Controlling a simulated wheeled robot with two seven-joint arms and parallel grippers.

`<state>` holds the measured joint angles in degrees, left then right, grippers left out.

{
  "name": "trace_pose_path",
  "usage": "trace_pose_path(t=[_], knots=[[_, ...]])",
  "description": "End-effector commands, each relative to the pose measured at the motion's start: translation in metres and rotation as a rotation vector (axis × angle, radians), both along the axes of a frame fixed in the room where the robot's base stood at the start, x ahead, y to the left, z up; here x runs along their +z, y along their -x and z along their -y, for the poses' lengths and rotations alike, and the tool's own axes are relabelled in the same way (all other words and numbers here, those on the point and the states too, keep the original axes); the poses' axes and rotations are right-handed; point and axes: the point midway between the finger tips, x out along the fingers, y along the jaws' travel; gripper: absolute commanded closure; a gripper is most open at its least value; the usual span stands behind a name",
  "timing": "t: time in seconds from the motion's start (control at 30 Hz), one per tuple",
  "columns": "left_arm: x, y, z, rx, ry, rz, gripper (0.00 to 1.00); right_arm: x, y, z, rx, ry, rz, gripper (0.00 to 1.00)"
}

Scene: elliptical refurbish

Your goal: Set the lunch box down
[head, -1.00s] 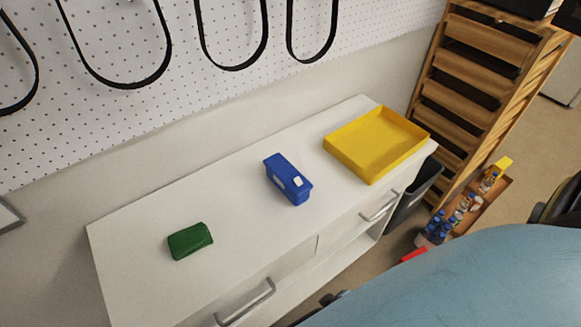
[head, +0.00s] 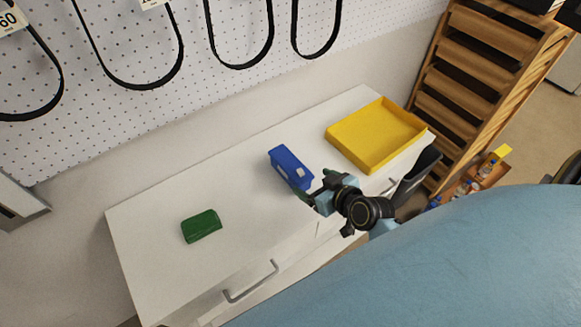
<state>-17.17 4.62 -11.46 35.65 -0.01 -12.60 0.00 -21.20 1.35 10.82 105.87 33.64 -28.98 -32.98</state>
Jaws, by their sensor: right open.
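A blue box (head: 284,160) with a pale patch on its side, which looks like the lunch box, rests on the white cabinet top in the middle of the head view. My right gripper (head: 308,188) is open at the near right end of the blue box. Its fingers partly cover the box's lower end, and I cannot tell whether they touch it. My left gripper is not in view.
A smaller green box (head: 201,226) lies on the white cabinet (head: 150,222) to the left. A shallow yellow tray (head: 345,152) sits at the right end. The top between the boxes is clear. A pegboard wall (head: 190,60) stands behind, and a wooden rack (head: 480,75) at right.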

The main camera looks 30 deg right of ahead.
Motion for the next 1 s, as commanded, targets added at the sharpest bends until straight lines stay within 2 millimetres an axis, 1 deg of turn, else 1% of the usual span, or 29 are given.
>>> trace_pose_path(t=[0.03,0.13,0.4,0.5,0.73,0.93,1.0], knots=[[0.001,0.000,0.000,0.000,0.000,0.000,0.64,0.001,-0.004,0.003,-0.010,0.000,0.015,0.20],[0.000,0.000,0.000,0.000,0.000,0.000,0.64,-0.003,-0.017,0.004,-0.016,0.000,0.024,0.20],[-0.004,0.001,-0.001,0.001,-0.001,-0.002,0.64,-0.027,-0.059,0.001,-0.016,0.001,0.022,0.20],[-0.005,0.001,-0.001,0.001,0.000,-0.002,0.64,-0.033,-0.069,0.000,-0.015,0.001,0.021,0.20],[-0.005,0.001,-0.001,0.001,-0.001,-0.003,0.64,-0.037,-0.081,-0.001,-0.015,0.001,0.021,0.20],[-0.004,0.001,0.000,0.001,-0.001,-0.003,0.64,-0.043,-0.108,-0.001,-0.014,-0.001,0.022,0.20],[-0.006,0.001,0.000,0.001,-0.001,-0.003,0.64,-0.049,-0.114,-0.001,-0.013,0.001,0.020,0.20]])
